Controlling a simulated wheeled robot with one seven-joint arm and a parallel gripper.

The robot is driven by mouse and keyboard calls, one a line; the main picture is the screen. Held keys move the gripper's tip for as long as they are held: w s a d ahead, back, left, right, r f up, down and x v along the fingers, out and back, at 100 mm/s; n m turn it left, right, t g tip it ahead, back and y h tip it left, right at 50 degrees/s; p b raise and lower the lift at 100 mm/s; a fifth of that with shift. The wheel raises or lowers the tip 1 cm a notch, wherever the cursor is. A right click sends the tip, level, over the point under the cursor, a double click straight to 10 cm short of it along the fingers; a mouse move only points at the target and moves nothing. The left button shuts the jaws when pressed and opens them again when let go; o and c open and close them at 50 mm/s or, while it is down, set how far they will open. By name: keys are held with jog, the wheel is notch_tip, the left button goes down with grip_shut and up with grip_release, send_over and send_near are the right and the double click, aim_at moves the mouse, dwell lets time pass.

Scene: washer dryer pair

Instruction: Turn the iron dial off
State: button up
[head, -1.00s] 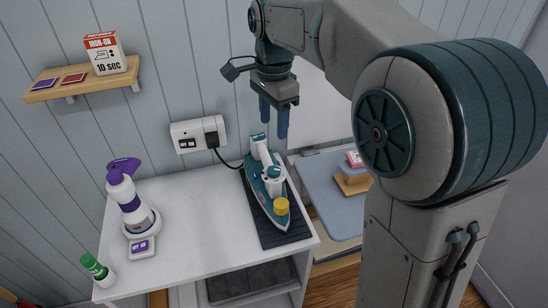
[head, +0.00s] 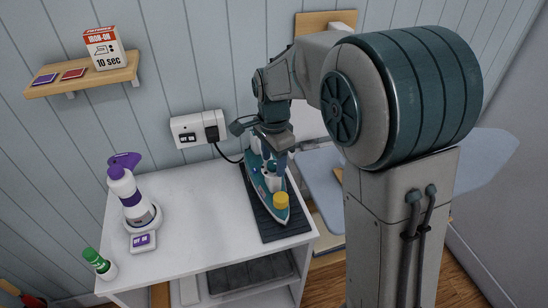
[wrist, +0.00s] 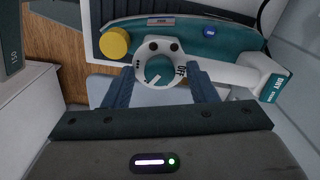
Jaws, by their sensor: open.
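The teal and white iron (head: 268,185) lies on a dark ribbed mat (head: 290,226) on the white cabinet top. In the wrist view the iron (wrist: 228,40) shows a round white dial (wrist: 158,62) with OFF lettering at its right side. A short dark mark on the dial lies left of that lettering. A yellow knob (wrist: 114,42) is to the left of the dial. My gripper (wrist: 160,71) is open, with one finger on each side of the dial; I cannot tell if they touch it. In the head view my gripper (head: 279,152) is low over the iron, partly hiding it.
A wall outlet (head: 197,129) with the iron's plug is behind the cabinet top. A shelf (head: 84,82) holds an iron-on box (head: 105,48). The middle of the cabinet top (head: 195,215) is clear.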

jog(key=c, duration=1)
jog(key=shift+n, duration=0.3)
jog(key=n, duration=0.4)
jog(key=shift+n+b, duration=0.3)
jog(key=shift+b, duration=0.1)
jog(key=n, duration=1.2)
jog(key=shift+r+n+b, duration=0.1)
jog(key=shift+n+b, duration=0.2)
jog(key=n, duration=0.6)
